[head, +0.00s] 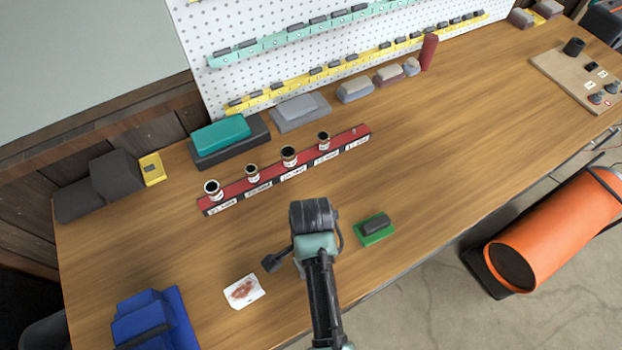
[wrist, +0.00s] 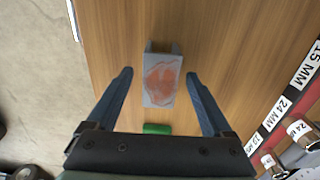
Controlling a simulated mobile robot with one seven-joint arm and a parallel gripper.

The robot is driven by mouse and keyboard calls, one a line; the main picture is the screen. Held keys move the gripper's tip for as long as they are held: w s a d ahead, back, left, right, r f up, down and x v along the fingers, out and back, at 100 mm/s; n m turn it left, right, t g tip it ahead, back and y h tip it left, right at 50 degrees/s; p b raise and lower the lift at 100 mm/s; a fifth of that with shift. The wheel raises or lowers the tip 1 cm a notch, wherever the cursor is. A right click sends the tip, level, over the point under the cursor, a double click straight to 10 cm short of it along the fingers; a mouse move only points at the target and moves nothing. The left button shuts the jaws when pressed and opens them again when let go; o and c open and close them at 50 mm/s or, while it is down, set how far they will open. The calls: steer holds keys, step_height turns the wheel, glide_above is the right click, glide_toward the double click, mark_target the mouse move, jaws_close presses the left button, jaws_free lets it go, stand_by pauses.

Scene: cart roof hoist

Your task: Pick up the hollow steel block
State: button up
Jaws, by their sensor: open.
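A dark grey block (head: 376,223) lies on a small green pad (head: 363,239) on the bench, right of my arm in the head view. A pale piece with a reddish-brown patch (wrist: 161,80) appears between the fingers in the wrist view. A green edge (wrist: 157,128) shows near the gripper body. My fingers are hidden in the head view.
A red rack (head: 333,144) with several labelled jars stands behind my arm. Grey and teal blocks line the pegboard (head: 300,50). A blue holder (head: 152,318) sits at the bench's left front. Bench surface right of the green pad is clear.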

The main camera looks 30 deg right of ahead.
steer(key=shift+f, duration=0.8)
steer(key=shift+c, duration=0.2)
steer(key=shift+r, duration=0.1)
jaws_close()
